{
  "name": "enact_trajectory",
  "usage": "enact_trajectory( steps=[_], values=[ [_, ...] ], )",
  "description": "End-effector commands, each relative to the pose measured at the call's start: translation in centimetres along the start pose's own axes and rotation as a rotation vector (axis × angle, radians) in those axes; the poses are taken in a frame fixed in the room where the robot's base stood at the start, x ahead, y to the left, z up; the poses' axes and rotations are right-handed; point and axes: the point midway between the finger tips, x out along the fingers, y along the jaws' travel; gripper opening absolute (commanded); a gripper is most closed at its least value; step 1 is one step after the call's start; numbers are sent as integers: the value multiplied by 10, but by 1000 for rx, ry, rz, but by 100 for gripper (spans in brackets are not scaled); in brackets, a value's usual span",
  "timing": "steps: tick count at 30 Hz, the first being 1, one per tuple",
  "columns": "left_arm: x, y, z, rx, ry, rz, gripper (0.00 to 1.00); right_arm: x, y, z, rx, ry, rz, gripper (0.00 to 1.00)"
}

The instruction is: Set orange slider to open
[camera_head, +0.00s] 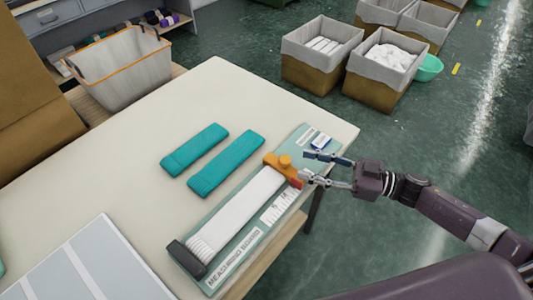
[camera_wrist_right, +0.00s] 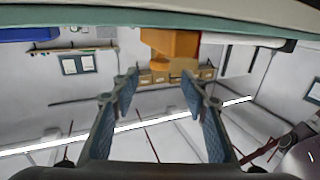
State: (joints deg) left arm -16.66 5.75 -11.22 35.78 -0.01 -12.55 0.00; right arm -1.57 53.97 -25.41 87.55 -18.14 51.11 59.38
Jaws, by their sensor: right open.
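The orange slider (camera_head: 281,165) sits at the far end of the green measuring board (camera_head: 236,248), across the end of a white knitted strip (camera_head: 240,208). It also shows at the top middle of the right wrist view (camera_wrist_right: 172,44). My right gripper (camera_head: 308,166) is open, just to the right of the slider, with its fingers pointing at it. In the right wrist view, the two spread fingers (camera_wrist_right: 157,90) have the slider's round knob between and beyond them. I cannot tell whether a finger touches it. My left gripper is not in view.
A dark end block (camera_head: 187,258) holds the strip's near end. Two teal knitted pieces (camera_head: 226,163) lie left of the board. A small blue-and-white item (camera_head: 320,141) lies on the board's far end. A grey panelled board (camera_head: 95,265) lies at the front left. Bins stand on the floor beyond.

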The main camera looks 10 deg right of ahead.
Motion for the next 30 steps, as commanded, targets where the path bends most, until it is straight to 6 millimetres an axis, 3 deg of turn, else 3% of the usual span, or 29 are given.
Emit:
enact_trajectory(
  steps=[4,11,15,26,30],
  values=[
    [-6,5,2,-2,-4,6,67,17,0,-2,1,3,1,41],
    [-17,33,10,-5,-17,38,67,55,0,-3,0,4,1,41],
    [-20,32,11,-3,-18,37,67,70,1,-2,0,2,2,41],
    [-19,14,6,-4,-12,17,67,76,0,0,0,0,2,41],
    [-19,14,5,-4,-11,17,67,76,0,0,0,0,2,27]
  ],
)
